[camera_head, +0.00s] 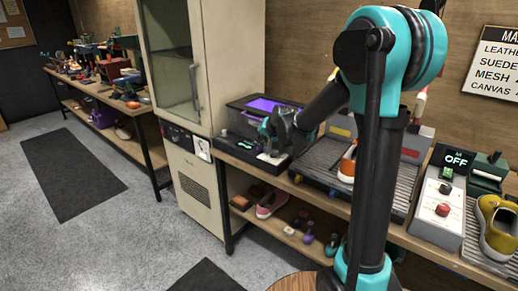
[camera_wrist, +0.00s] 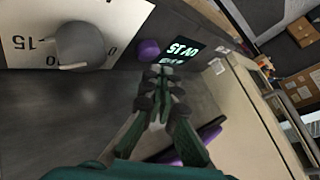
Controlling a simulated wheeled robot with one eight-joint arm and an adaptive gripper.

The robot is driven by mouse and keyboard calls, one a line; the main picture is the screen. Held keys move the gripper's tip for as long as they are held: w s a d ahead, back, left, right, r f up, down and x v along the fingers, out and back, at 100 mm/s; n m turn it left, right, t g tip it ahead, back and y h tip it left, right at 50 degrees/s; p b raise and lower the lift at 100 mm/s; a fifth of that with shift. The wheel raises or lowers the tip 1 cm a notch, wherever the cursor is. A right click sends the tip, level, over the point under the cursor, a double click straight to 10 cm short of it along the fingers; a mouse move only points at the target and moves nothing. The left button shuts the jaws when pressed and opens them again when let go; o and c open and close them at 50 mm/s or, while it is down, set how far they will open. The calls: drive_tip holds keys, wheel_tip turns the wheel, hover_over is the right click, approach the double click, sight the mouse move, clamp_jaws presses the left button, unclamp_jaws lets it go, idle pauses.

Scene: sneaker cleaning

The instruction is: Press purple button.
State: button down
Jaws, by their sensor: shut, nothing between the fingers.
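The purple button (camera_wrist: 148,49) is a small rounded button on a dark panel in the wrist view, between the dial and the lit display. My gripper (camera_wrist: 166,72) is shut and empty, its fingertips just below and right of the button in that view. I cannot tell whether they touch the panel. In the head view my gripper (camera_head: 268,137) is over the front of the dark box with the purple-lit window (camera_head: 272,104). The button is not clear there, likely hidden by the gripper.
A grey knob (camera_wrist: 82,45) on a white numbered plate and a display (camera_wrist: 186,50) flank the button. A tall cabinet (camera_head: 203,65) stands close left of the box. A grey tray with an orange-and-white sneaker (camera_head: 347,165) and a control box reading OFF (camera_head: 440,195) are to the right.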

sight(260, 149)
drive_tip(key=shift+r, duration=0.1)
drive_tip(key=shift+r, duration=2.5)
drive_tip(key=s+d+f+h, duration=0.1)
drive_tip(key=s+d+f, duration=0.1)
drive_tip(key=s+d, duration=0.2)
drive_tip(key=s+d+f+n+g, duration=0.1)
drive_tip(key=s+d+f, duration=0.2)
drive_tip(key=s, duration=0.5)
drive_tip(key=s+d+f+g+h, duration=0.1)
drive_tip(key=s+d+f, duration=0.2)
drive_tip(key=s+d, duration=0.2)
drive_tip(key=shift+s+d+f+n+h, duration=0.15)
drive_tip(key=shift+s+d+n+h, duration=0.2)
drive_tip(key=shift+s, duration=0.25)
drive_tip(key=s+d+f+n+g+h, duration=0.1)
drive_tip(key=s+d+f, duration=0.2)
drive_tip(key=s, duration=0.5)
drive_tip(key=s+d+f+g, duration=0.1)
drive_tip(key=s+d+f, duration=0.3)
drive_tip(key=s, duration=0.5)
drive_tip(key=shift+f+n+h, duration=0.35)
drive_tip(key=shift+f, duration=0.4)
